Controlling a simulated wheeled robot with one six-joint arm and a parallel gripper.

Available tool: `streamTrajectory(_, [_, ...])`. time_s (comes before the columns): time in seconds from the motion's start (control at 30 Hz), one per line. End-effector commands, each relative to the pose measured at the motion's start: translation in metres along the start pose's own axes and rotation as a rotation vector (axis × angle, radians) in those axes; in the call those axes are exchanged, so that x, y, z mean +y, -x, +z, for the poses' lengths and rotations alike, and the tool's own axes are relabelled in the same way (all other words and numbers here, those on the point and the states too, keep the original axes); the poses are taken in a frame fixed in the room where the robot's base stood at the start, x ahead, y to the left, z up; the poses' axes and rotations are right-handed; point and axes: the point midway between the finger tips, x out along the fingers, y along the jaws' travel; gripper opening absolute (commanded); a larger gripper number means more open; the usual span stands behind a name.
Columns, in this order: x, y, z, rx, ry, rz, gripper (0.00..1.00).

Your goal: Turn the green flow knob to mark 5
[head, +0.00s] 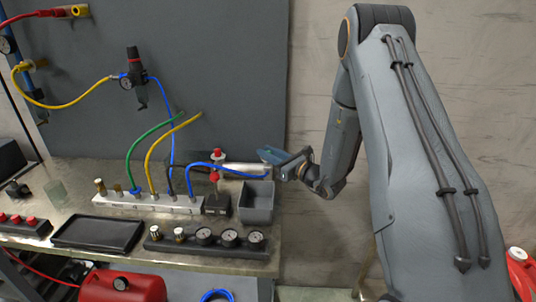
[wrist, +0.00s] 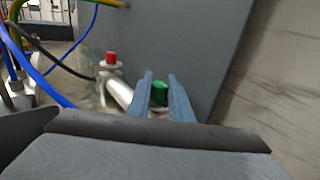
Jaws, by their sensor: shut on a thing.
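The green flow knob (wrist: 160,91) shows between the two blue fingers of my gripper (wrist: 160,82) in the wrist view. The fingers stand on either side of it and are shut on it. Its number marks cannot be made out. In the head view my gripper (head: 271,155) is at the right end of the bench, by the end of a silver cylinder (head: 240,169). There the fingers hide the knob. The silver cylinder also shows in the wrist view (wrist: 118,92), just left of the fingers.
A red-topped fitting (head: 217,154) stands left of my gripper, with blue hose (head: 205,166) near it. A grey bin (head: 257,215) sits below. A white manifold (head: 160,203) with several hoses and a gauge block (head: 205,250) are farther left. The grey panel (head: 220,80) rises behind.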

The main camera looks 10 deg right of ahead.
Motion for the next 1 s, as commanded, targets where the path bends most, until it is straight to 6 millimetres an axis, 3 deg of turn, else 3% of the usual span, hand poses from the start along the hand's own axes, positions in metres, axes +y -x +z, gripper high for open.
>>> streamTrajectory(0.4, [0.0009,-0.0006,-0.0002,0.001,0.0,-0.213,0.0])
streamTrajectory(1.0, [-0.0003,-0.0009,0.0015,-0.001,0.001,-0.253,0.0])
